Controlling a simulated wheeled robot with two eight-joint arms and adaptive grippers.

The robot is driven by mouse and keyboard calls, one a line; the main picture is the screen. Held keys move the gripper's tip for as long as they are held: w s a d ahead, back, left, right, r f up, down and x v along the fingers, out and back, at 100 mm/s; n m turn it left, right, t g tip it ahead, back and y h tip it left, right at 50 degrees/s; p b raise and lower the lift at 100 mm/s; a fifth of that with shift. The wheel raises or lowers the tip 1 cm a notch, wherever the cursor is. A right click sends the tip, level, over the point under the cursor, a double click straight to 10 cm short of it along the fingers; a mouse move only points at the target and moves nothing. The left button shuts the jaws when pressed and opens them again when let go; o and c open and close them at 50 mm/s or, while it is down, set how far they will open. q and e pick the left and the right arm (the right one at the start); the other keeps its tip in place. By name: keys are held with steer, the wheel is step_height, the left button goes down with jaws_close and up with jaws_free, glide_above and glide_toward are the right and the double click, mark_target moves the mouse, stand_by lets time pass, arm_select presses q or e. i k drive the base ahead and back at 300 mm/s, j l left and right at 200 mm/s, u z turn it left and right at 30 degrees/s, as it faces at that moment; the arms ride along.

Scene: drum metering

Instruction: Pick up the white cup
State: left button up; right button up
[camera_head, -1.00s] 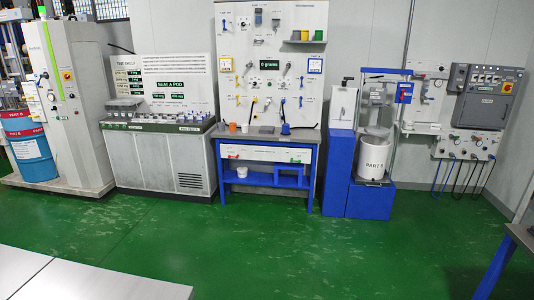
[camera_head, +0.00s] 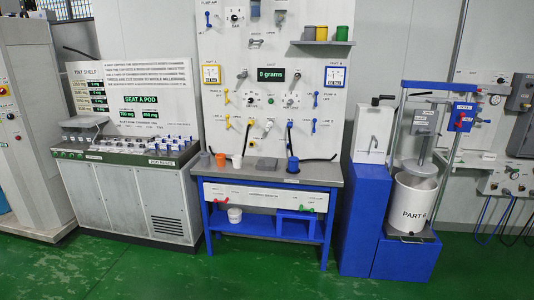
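A small white cup (camera_head: 237,161) stands upright on the grey top of the blue-framed bench (camera_head: 330,172), towards its left side. An orange cup (camera_head: 220,160) stands just left of it. A white bucket-like container (camera_head: 234,214) sits on the bench's lower shelf. Neither of my grippers is in view.
On the bench top are a grey scale plate (camera_head: 265,165) and a blue cup (camera_head: 293,164). A pegboard panel with a "0 grams" display (camera_head: 270,75) rises behind. A pod cabinet (camera_head: 130,190) stands left, a PART B drum (camera_head: 412,203) right. The green floor (camera_head: 150,275) ahead is clear.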

mark_target(237, 162)
steer(key=i, duration=2.45)
